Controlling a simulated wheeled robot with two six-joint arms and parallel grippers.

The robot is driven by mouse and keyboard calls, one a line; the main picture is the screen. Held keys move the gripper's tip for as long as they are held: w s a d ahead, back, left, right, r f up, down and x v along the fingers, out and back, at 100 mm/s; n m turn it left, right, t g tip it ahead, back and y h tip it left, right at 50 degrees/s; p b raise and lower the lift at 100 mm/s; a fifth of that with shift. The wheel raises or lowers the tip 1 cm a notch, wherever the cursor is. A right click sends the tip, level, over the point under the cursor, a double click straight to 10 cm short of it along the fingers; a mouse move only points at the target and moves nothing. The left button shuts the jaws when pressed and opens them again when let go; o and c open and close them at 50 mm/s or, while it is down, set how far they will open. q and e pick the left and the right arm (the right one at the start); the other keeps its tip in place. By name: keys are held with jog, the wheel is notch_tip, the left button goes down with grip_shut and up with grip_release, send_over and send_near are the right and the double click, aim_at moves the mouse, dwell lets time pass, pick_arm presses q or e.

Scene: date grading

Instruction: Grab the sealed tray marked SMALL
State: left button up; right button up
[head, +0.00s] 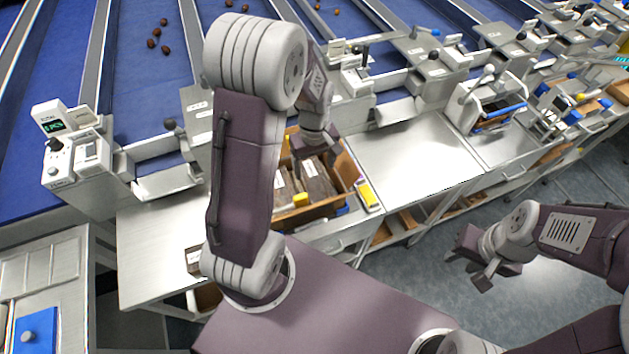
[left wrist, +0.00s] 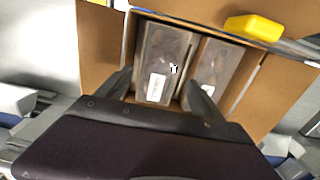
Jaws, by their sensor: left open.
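An open cardboard box (head: 306,212) stands on the steel bench and holds two clear-lidded trays of dark contents. In the left wrist view the left tray (left wrist: 172,42) and the right tray (left wrist: 222,62) lie side by side in the box (left wrist: 100,45). Each has a white label, too small to read, so I cannot tell which is marked SMALL. My left gripper (head: 316,160) is open and reaches down into the box; in the left wrist view its fingers (left wrist: 158,88) straddle the left tray near its label. My right gripper (head: 474,262) is empty, its fingers apart, over the floor.
A yellow item (left wrist: 252,27) lies by the box's far edge. Clear steel bench (head: 410,165) extends right of the box. A grey dispenser with a blue handle (head: 490,105) stands further right. Blue conveyor lanes (head: 150,75) with a few dates lie behind. The box flaps stand open around the trays.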

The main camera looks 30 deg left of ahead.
aim_at(314, 178)
pick_arm(q)
notch_tip(314, 178, down, 5)
jog(key=shift+w+f, duration=0.1)
jog(key=c, duration=1.3)
notch_tip(314, 178, up, 18)
jog(key=shift+r+p, duration=0.1)
jog(key=shift+p, duration=0.5)
